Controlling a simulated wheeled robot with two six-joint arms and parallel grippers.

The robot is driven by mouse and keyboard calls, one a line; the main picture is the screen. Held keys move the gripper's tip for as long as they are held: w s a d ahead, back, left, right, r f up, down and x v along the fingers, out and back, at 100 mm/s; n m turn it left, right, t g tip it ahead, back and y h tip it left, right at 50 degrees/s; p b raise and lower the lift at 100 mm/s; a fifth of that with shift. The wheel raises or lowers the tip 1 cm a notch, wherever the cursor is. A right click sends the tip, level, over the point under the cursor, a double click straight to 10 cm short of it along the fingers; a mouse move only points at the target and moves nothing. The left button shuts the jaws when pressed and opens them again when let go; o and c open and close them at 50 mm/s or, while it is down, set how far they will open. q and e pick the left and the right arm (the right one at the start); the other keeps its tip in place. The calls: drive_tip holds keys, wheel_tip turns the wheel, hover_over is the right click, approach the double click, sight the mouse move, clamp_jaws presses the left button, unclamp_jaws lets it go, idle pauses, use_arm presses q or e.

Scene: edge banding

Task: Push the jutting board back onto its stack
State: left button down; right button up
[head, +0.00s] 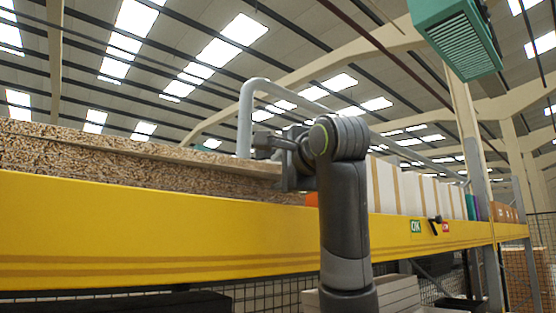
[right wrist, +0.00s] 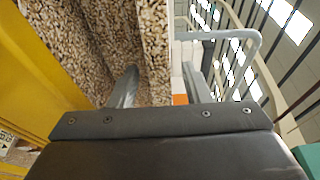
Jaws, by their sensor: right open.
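The chipboard stack (head: 90,165) lies behind the yellow beam at the left of the head view. Its top board (head: 200,160) seems to stand out slightly over the layers below, with a dark line under its edge. My right gripper (head: 283,158) is at the right end of the stack, seen from the side. In the right wrist view my right gripper (right wrist: 160,82) is open, one finger in front of the chipboard (right wrist: 85,35) and the other beside the board's pale edge strip (right wrist: 156,45). I cannot tell whether they touch. My left gripper is out of view.
The yellow beam (head: 150,235) runs across the front. A grey tube rail (head: 245,110) rises behind the gripper. Pale upright panels (head: 415,193) stand to the right, near a green OK tag (head: 415,226). A teal unit (head: 457,40) hangs overhead.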

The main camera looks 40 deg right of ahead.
drive_tip(key=shift+w, duration=0.4)
clamp_jaws()
drive_tip(key=shift+w+f, duration=0.1)
idle(1.2)
